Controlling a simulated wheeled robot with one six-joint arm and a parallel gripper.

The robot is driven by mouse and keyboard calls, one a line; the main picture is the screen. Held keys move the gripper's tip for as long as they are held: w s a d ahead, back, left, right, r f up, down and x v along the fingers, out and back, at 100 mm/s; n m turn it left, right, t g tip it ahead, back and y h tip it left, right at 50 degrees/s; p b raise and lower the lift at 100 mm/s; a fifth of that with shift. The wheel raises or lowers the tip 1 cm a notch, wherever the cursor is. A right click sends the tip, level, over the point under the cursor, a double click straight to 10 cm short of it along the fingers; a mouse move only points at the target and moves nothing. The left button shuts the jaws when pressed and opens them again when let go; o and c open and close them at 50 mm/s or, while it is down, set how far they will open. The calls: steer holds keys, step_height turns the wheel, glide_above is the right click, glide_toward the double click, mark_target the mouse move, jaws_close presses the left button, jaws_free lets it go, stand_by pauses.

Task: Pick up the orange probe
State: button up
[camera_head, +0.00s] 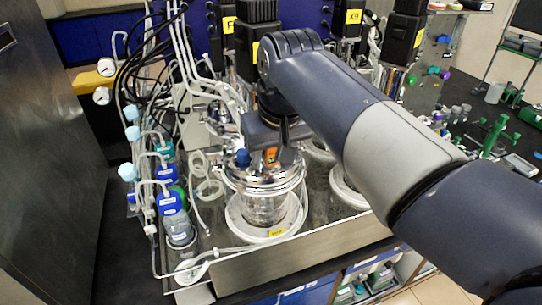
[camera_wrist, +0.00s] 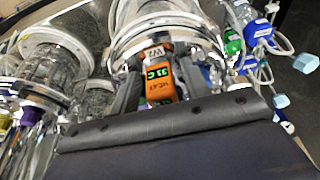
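The orange probe (camera_wrist: 160,83) has a small green-lit display and stands at the top of a glass vessel in the wrist view. In the head view it shows as a small orange patch (camera_head: 271,156) just below my wrist, above the vessel's metal lid. My gripper (camera_wrist: 160,92) has a dark finger on each side of the probe. I cannot tell whether the fingers touch it or leave small gaps. The probe's lower end is hidden. The glass vessel (camera_head: 265,208) with its steel lid stands at the front of the bench.
A second vessel (camera_wrist: 55,70) stands beside it. Blue-capped bottles (camera_head: 170,203) with tubing line the bench's left side. Pressure gauges (camera_head: 106,67) and hanging cables are behind them. Tubes and fittings crowd the lid.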

steer(key=c, duration=0.9)
jaws_close()
steer(key=shift+r, duration=0.2)
